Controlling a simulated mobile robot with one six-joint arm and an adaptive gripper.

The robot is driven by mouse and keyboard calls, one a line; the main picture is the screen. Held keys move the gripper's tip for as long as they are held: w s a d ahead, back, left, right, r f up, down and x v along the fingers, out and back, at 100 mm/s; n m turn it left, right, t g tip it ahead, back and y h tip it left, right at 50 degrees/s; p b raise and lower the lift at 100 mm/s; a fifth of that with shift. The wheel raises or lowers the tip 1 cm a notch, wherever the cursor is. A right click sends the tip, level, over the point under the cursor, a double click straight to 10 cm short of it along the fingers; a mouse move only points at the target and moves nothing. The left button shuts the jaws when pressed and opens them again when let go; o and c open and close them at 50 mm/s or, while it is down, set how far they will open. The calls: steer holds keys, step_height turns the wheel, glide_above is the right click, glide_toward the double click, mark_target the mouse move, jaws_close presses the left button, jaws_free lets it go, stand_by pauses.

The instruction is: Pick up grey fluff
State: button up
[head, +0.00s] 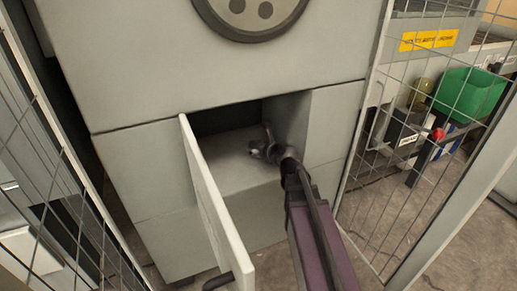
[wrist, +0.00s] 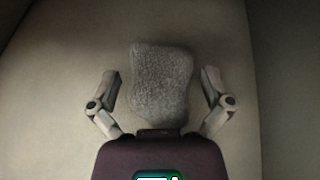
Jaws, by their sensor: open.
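The grey fluff (wrist: 161,84) is a small fuzzy piece on the pale floor of a compartment (wrist: 60,70) in the wrist view. My gripper (wrist: 162,82) is open, with one finger on each side of the fluff and a visible gap at both sides. In the head view my gripper (head: 262,150) reaches into the open compartment (head: 225,160) of the grey machine. The fluff cannot be made out in the head view.
The compartment's door (head: 215,205) stands open to the left of my arm. The compartment's walls are close at the sides. Mesh fence panels (head: 400,150) stand at right and left. A green bin (head: 468,93) is behind the right fence.

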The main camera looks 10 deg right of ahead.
mark_target(258, 142)
steer(key=c, duration=1)
steer(key=shift+r, duration=0.15)
step_height(258, 142, up, 10)
steer(key=p, duration=1)
stand_by(0.3)
